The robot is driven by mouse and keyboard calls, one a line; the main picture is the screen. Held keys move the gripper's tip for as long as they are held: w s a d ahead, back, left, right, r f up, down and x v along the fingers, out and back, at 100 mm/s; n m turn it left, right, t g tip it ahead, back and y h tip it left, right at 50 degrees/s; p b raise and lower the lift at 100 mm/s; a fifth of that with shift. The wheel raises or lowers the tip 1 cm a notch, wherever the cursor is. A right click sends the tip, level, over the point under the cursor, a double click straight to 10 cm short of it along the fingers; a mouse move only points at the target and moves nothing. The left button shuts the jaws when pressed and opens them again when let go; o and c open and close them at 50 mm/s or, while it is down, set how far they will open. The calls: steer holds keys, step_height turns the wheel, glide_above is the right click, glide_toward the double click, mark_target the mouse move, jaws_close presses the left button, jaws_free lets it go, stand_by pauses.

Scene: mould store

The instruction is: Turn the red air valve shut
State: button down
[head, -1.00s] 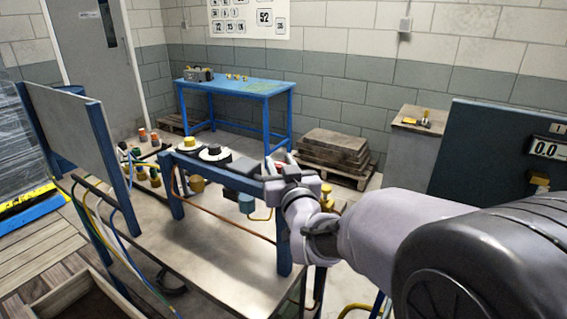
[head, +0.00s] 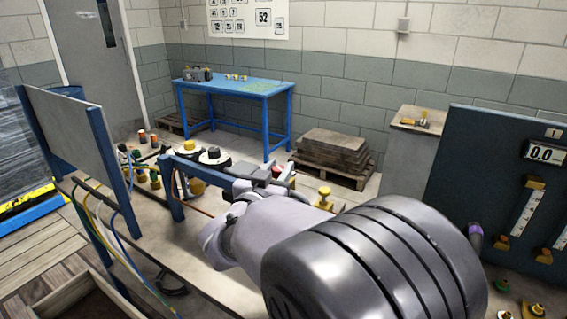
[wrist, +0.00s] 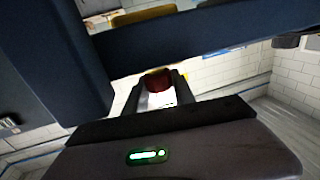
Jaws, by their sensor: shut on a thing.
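The red air valve (wrist: 157,80) shows in the wrist view as a dark red handle between my two dark fingers. My gripper (wrist: 160,92) is shut on it, with a finger at each side. A white surface with small dark marks shows just below the red part. The dark blue frame of the bench crosses close above the fingers. In the head view a bit of red (head: 283,171) shows beside the grey end of my arm. My fingertips there are mostly hidden, so how far the handle is turned cannot be told.
A steel bench (head: 150,232) with a blue rail (head: 172,190) carries black-and-white round parts with yellow knobs (head: 188,146). A dark panel with gauges (head: 500,165) stands at right. A blue table (head: 240,88) and stacked boards (head: 333,150) stand behind, with some open floor between.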

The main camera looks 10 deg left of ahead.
steer(key=m+h+p, duration=0.1)
steer(key=h, duration=0.1)
steer(key=m+g+h+p, duration=0.1)
steer(key=m+h, duration=0.1)
steer(key=m+g+h+p, duration=0.1)
steer(key=h+p, duration=0.1)
steer(key=shift+a+r+m+h, duration=0.1)
steer(key=shift+r+m+h, duration=0.2)
steer(key=shift+h, duration=0.1)
steer(key=m+g+h+p, duration=0.2)
steer(key=g+h, duration=0.1)
steer(key=m+g+h+p, duration=0.2)
steer(key=m+h+p, duration=0.1)
steer(key=shift+f+g, duration=0.2)
steer(key=shift+g, duration=0.2)
steer(key=shift+m, duration=0.3)
steer(key=c, duration=1)
jaws_free()
steer(key=shift+c, duration=0.2)
